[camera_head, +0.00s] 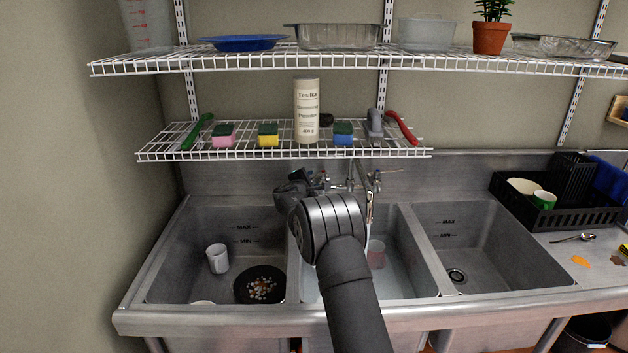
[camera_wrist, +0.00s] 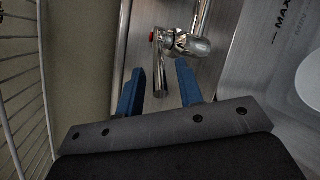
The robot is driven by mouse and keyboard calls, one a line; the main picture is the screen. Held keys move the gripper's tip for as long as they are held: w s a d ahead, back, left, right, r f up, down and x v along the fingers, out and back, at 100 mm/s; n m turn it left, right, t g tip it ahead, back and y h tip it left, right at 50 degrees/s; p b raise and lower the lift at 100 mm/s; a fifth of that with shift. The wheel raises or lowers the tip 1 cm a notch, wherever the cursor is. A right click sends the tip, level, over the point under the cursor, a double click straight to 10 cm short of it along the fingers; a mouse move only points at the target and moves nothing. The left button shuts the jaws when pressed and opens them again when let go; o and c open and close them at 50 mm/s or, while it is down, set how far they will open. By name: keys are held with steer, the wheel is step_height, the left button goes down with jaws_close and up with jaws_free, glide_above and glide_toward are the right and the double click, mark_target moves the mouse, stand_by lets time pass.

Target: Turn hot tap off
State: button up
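The hot tap (camera_wrist: 185,44) is chrome with a red mark on its hub and a lever handle (camera_wrist: 160,75). In the wrist view, the lever lies between the two blue fingers of my gripper (camera_wrist: 159,67). The fingers are apart, with gaps on both sides of the lever. In the head view, my arm hides most of the gripper and part of the hot tap (camera_head: 322,177). The spout (camera_head: 371,186) hangs over the middle basin. A shiny vertical streak below it looks like running water, but I cannot be sure.
The left basin holds a white mug (camera_head: 217,259) and a dark pan (camera_head: 260,285). A cup (camera_head: 376,254) is in the middle basin. The right basin (camera_head: 480,245) is empty. A wire shelf (camera_head: 170,142) with sponges and a powder can (camera_head: 306,110) is above the taps. A black rack (camera_head: 560,212) stands right.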

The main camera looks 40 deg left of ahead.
steer(key=shift+x, duration=1.4)
steer(key=shift+c, duration=0.4)
jaws_close()
